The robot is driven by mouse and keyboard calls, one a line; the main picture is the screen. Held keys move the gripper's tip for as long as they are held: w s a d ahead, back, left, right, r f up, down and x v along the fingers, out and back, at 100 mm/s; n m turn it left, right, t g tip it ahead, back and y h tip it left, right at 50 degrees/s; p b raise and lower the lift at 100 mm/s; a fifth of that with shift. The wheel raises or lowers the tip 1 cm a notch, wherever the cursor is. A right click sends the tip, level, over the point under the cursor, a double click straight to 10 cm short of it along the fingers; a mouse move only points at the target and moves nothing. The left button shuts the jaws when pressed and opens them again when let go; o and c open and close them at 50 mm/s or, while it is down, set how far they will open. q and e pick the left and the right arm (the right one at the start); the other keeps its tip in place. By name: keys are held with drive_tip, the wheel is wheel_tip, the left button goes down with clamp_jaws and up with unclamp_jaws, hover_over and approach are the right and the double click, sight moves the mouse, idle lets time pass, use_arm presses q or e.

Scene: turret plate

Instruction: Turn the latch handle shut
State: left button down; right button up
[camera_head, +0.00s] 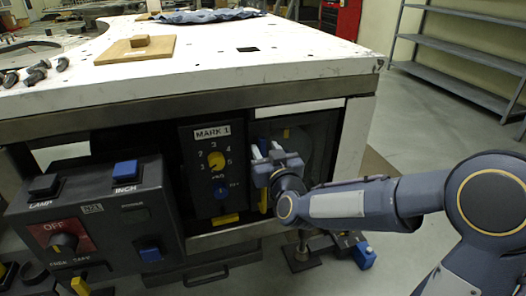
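My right gripper (266,150) reaches in from the right to the dark recessed panel (318,130) under the white tabletop. Its two pale fingertips stand apart, with a small blue part (263,146) showing between them. I cannot tell whether they press on it. A yellow strip (263,201) shows just below the gripper, and a small yellow piece (286,133) just above right of it. The gripper covers much of this spot, so I cannot tell for sure which part is the latch handle or how it is turned. My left gripper is not in view.
Left of the gripper is the MARK 1 panel (205,136) with a yellow dial (216,161) and a blue knob (221,191). A grey control box (110,207) juts out further left. The white table (220,65) overhangs above. Grey floor is open at right.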

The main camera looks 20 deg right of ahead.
drive_tip(key=shift+w, duration=0.75)
clamp_jaws()
